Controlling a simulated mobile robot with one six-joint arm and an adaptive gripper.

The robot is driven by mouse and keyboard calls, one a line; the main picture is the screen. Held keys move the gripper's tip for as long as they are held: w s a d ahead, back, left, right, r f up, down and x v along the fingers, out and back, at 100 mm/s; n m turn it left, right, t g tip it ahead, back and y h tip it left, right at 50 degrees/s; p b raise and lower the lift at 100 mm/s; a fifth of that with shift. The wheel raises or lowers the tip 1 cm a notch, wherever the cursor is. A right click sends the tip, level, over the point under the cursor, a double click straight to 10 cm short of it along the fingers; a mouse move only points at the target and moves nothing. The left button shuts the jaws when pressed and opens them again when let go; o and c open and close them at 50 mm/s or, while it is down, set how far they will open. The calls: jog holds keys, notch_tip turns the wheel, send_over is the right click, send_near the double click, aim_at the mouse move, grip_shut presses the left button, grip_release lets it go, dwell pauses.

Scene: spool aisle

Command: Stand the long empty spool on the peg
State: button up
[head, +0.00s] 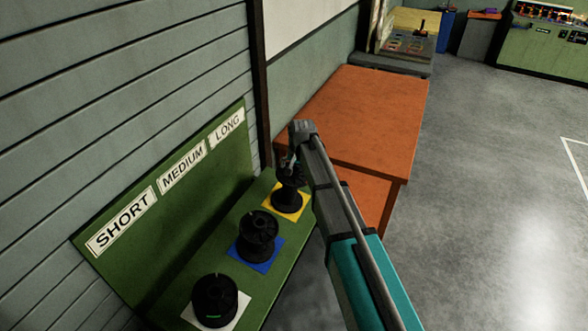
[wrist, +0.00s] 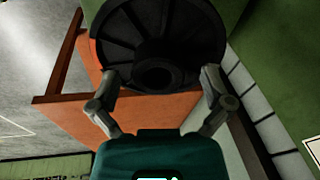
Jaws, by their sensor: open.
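The long spool (head: 289,190) is black and stands upright on a yellow square below the LONG sign (head: 227,124) on a green shelf. My gripper (head: 290,163) is at its upper end, and my arm partly hides the spool. In the wrist view, the spool's round ribbed flange (wrist: 190,25) and hub fill the upper middle. My gripper (wrist: 159,74) is open there, with one finger on each side of the hub in the picture. I cannot tell whether they touch the spool. No peg is clearly identifiable; a small dark upright (head: 422,27) stands on a far bench.
A black spool (head: 257,237) stands on a blue square below MEDIUM, and another (head: 214,300) on a white square below SHORT. An orange table (head: 360,110) stands just beyond the shelf. The far bench (head: 405,45) is behind it. Grey floor (head: 480,180) on the right is clear.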

jog(key=shift+r, duration=0.2)
jog(key=w+p+v, duration=0.2)
jog(key=p+v, duration=1)
jog(key=shift+s+d+r+p, duration=0.2)
jog(key=shift+s+r+p, duration=0.1)
jog(key=shift+p, duration=0.05)
dwell(0.4)
dwell(0.9)
jog(key=s+d+f+n+g+b, duration=0.1)
jog(key=s+d+f+b, duration=0.5)
jog(key=s+d, duration=0.5)
jog(key=s+d+f+n+g+h+b, duration=0.1)
jog(key=s+d+f+b, duration=0.6)
jog(key=s+d, duration=0.4)
jog(key=s, duration=0.3)
jog(key=shift+s+d+f+h, duration=0.2)
jog(key=shift+d+h, duration=0.1)
jog(key=shift+d, duration=0.1)
